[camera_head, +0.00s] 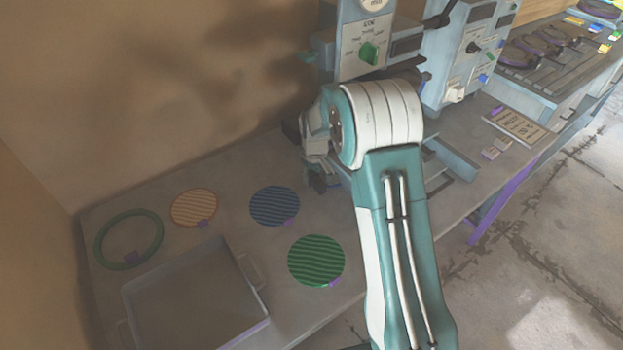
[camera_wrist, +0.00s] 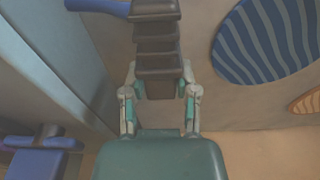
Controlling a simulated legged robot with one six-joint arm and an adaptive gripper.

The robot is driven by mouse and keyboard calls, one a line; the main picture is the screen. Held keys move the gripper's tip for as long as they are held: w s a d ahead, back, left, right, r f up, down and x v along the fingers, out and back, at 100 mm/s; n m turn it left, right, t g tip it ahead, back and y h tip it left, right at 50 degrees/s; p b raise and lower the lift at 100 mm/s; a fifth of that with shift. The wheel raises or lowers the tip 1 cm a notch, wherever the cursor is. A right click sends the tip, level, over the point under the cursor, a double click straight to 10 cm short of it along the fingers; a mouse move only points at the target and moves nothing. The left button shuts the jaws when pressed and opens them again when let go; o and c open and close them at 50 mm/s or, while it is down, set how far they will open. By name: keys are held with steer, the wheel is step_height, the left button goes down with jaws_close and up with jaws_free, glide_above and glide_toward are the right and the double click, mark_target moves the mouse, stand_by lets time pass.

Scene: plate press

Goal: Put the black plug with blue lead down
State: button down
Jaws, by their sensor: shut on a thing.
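The black plug (camera_wrist: 157,48) is a dark, stepped block in the middle of the wrist view. A blue lead (camera_wrist: 97,6) leaves it at the top left. My gripper (camera_wrist: 160,90) has one finger on each side of the plug's near end and is shut on it. In the head view my arm mostly hides the gripper and I cannot make out the plug there. The gripper is close to the front of the grey press unit with a green knob (camera_head: 369,54). I cannot tell whether the plug touches the bench.
Striped plates lie on the bench: orange (camera_head: 194,207), blue (camera_head: 274,205) and green (camera_head: 316,261). A green ring (camera_head: 104,258) and a grey tray (camera_head: 255,290) are at the left. A label card (camera_head: 516,127) is at the right. Clear bench separates the plates.

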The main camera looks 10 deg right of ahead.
mark_target(312, 175)
steer(key=shift+f, duration=0.9)
steer(key=shift+c, duration=1.9)
jaws_free()
steer(key=shift+f, duration=0.1)
steer(key=r, duration=0.7)
steer(key=shift+s+d+r, duration=0.15)
steer(key=shift+s+r, duration=0.2)
steer(key=shift+s, duration=0.05)
steer(key=shift+s, duration=0.1)
